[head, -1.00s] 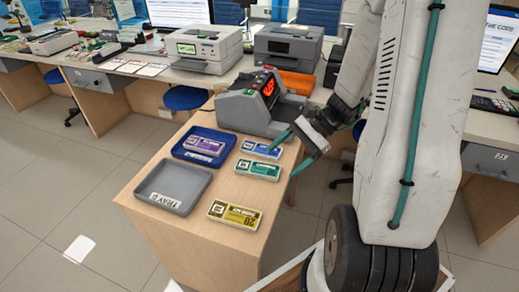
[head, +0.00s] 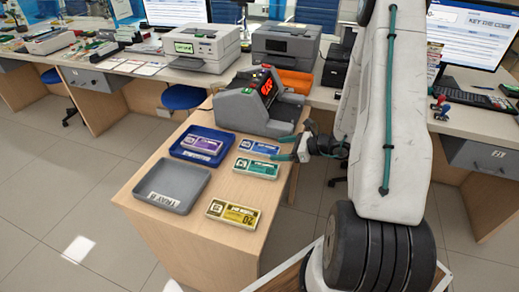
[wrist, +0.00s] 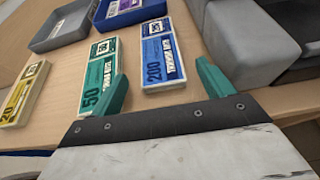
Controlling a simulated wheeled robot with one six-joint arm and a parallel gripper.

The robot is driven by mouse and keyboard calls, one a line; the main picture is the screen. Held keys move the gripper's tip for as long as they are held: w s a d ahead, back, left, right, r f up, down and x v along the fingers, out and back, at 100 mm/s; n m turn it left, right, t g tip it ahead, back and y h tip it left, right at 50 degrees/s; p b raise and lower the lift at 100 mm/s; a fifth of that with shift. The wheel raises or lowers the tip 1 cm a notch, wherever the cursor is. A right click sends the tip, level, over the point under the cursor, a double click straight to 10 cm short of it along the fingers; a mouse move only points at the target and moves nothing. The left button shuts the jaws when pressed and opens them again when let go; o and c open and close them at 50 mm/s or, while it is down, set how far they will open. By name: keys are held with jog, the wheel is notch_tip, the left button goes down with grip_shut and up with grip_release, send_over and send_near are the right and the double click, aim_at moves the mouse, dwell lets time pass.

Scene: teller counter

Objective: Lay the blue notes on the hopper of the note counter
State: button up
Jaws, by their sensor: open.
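The blue notes (head: 258,147) lie flat on the wooden counter, just in front of the note counter (head: 258,106). In the wrist view the blue notes (wrist: 161,55) carry the number 200 and lie ahead of my gripper, between the lines of its two fingers. My gripper (head: 283,147) is open and empty, with its teal fingertips close to the right edge of the counter. In the wrist view the fingers (wrist: 162,85) stand apart, the left one by the green notes. The hopper of the note counter cannot be made out clearly.
Green notes (head: 256,167) lie beside the blue ones, and yellow notes (head: 233,212) lie nearer the front. A blue tray (head: 225,154) holds purple notes (head: 202,147). An empty grey tray (head: 203,194) stands at front left.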

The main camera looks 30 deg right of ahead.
aim_at(268, 149)
jog(key=x, duration=0.3)
jog(key=shift+w+a+f, duration=0.1)
jog(key=shift+w+f, duration=0.05)
jog(key=shift+w, duration=0.05)
jog(key=c, duration=1.1)
jog(key=shift+c, duration=0.2)
